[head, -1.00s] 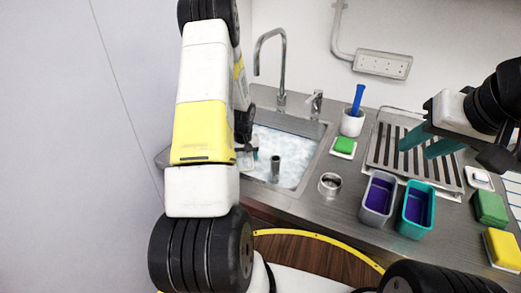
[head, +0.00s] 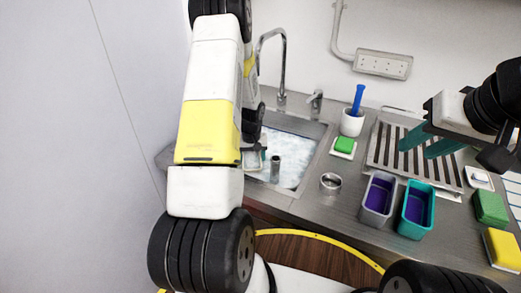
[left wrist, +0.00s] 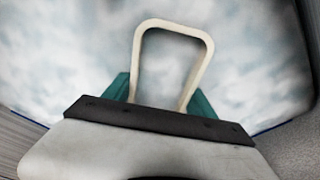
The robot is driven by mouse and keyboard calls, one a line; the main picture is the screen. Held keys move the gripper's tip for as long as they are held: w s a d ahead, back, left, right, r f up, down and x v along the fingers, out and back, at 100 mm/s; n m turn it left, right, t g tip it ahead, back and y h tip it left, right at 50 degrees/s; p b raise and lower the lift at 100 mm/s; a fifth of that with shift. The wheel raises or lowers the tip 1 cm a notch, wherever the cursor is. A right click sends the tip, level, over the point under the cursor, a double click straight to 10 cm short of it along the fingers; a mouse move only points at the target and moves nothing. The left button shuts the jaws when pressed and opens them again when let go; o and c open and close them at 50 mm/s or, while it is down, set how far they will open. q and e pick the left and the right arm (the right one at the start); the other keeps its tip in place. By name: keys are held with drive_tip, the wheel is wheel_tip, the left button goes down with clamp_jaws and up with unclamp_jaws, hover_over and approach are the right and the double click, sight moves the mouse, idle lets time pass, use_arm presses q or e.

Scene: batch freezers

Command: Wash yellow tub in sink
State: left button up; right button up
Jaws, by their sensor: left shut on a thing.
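The sink (head: 308,188) is full of white, foamy water in the head view. My left gripper (left wrist: 160,100) is down in the sink, mostly hidden behind my own arm in the head view. In the left wrist view its teal fingers are shut on a pale cream, rounded rim, which looks like the yellow tub (left wrist: 174,24). Cloudy foam shows inside and around the rim, and the tub's lower part is hidden. My right gripper (head: 418,146) is open and empty above the slotted drain rack (head: 384,160).
A grey tub (head: 377,208) and a teal tub (head: 402,226), both purple inside, stand at the counter's front. A grey standpipe (head: 275,170) rises in the sink. A green sponge (head: 344,145), metal ring (head: 330,182), white cup (head: 351,124) and faucet (head: 283,70) stand near it.

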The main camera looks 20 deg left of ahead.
sight(252, 166)
use_arm(q)
wheel_tip(252, 166, up, 16)
drive_tip(key=shift+r, duration=0.2)
idle(1.4)
drive_tip(key=shift+r, duration=0.15)
idle(0.8)
wheel_tip(252, 166, up, 3)
drive_tip(key=shift+f, duration=0.1)
